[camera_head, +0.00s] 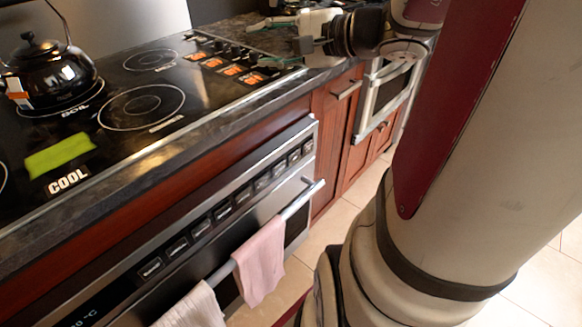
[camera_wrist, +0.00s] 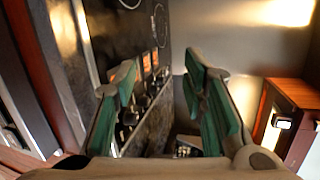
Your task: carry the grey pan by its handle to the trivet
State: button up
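My gripper (camera_head: 306,46) is at the top of the head view, over the counter at the far end of the cooktop. In the wrist view, its two green-padded fingers (camera_wrist: 160,78) stand well apart with nothing between them. Past the fingers, the dark cooktop and its knobs show. I cannot make out the grey pan or its handle in either view. I cannot identify a trivet for sure either; a flat yellow-green patch (camera_head: 60,155) lies on the cooktop beside the word COOL.
A black kettle (camera_head: 48,77) stands on the cooktop (camera_head: 110,143) at left. An oven with a bar handle (camera_head: 300,200), hung with a pink towel (camera_head: 260,262) and a pale towel (camera_head: 193,308), is below. Red cabinets (camera_head: 335,120) stand beyond. Tiled floor (camera_head: 335,220) is in front.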

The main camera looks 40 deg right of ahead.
jog(key=s+a+f+n+g+y, duration=0.2)
jog(key=s+a+n+g, duration=0.2)
jog(key=a, duration=0.6)
jog(key=s+a+f+n+g+y, duration=0.1)
jog(key=s+a+n+g+y, duration=0.3)
jog(key=a, duration=0.6)
jog(key=s+a+f+n+g+h, duration=0.3)
jog(key=s+n+g, duration=0.1)
jog(key=s, duration=0.5)
jog(key=s+d+f+n+g+h, duration=0.1)
jog(key=s+d+f+n+h, duration=0.2)
jog(key=s+h, duration=0.4)
jog(key=shift+s+d+n, duration=0.35)
jog(key=shift+d+n, duration=0.35)
jog(key=shift+d, duration=0.55)
notch_tip(320, 180, up, 18)
jog(key=t+p, duration=0.2)
jog(key=p, duration=1.4)
jog(key=shift+r+t+p, duration=0.25)
jog(key=shift+t+p, duration=0.1)
jog(key=shift+t, duration=0.05)
